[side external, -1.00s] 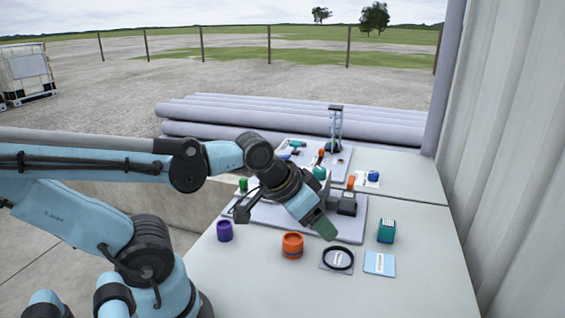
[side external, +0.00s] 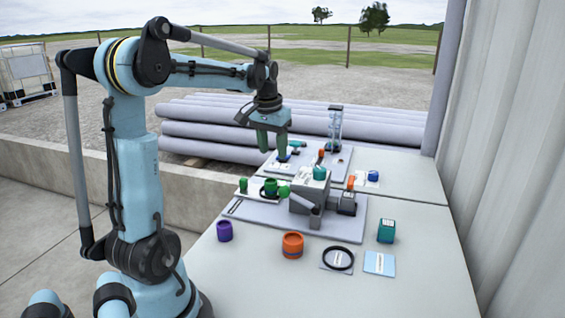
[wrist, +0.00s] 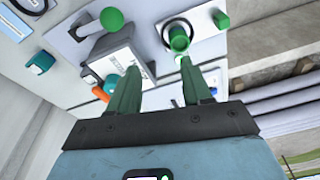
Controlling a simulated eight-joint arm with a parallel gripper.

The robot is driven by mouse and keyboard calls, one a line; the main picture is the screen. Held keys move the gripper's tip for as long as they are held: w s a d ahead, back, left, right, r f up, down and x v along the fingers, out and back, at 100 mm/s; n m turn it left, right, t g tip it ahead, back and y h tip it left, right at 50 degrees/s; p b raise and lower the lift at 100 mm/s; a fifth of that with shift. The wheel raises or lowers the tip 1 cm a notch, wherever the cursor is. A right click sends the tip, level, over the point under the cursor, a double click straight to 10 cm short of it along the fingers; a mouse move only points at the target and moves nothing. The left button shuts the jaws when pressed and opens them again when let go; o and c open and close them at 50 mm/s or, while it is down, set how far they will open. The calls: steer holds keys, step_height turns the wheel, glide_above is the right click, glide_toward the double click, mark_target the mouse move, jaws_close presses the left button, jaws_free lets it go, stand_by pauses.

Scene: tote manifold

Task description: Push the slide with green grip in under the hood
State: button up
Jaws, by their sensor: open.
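The slide's round green grip (side external: 284,192) sticks out at the hood's left side; the wrist view shows the grip (wrist: 111,19) on a light grey bar, outside the hood. How far the slide reaches under the hood is hidden. My gripper (side external: 273,150) is open and empty, fingers down, raised above and behind the grip. In the wrist view its green fingers (wrist: 160,88) are apart.
A green cup (wrist: 179,38) and a green cylinder (wrist: 221,19) stand beside the grip. Purple (side external: 225,231) and orange (side external: 292,246) containers stand in front.

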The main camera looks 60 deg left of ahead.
mark_target(243, 180)
steer(key=s+a+f+n+g+h, duration=0.1)
steer(key=s+a+f, duration=0.15)
steer(key=a, duration=0.35)
steer(key=s+a+f+n+g, duration=0.1)
steer(key=s+a, duration=0.2)
steer(key=a, duration=0.3)
steer(key=f, duration=1.1)
steer(key=shift+w+d+f, duration=0.15)
steer(key=shift+d+f, duration=0.1)
jaws_close()
